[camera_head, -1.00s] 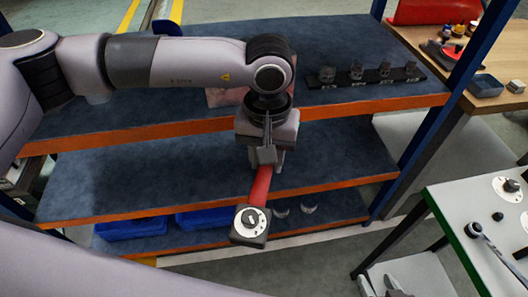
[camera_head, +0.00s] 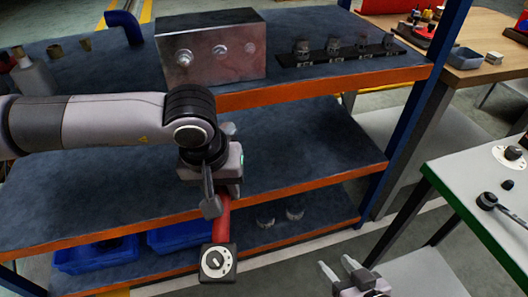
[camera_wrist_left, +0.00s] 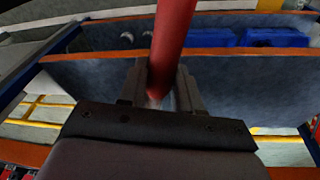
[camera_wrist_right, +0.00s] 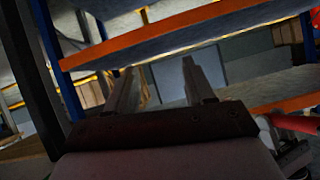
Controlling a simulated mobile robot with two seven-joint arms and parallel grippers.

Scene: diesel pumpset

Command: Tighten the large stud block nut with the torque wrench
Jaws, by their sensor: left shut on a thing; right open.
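My left gripper (camera_head: 222,196) is shut on the red handle of the torque wrench (camera_head: 222,220), whose square dial head hangs down in front of the lower shelves, well below the block. The red handle (camera_wrist_left: 172,35) rises between the fingers in the left wrist view. My right gripper (camera_head: 342,272) is open and empty at lower right.
A black rack of several sockets (camera_head: 335,57) is right of the block. Orange shelf edges (camera_head: 300,92) and a blue post (camera_head: 425,100) border the space. Blue bins (camera_head: 182,238) sit low. A ratchet-like tool (camera_head: 490,202) lies on the right-hand table (camera_head: 455,177).

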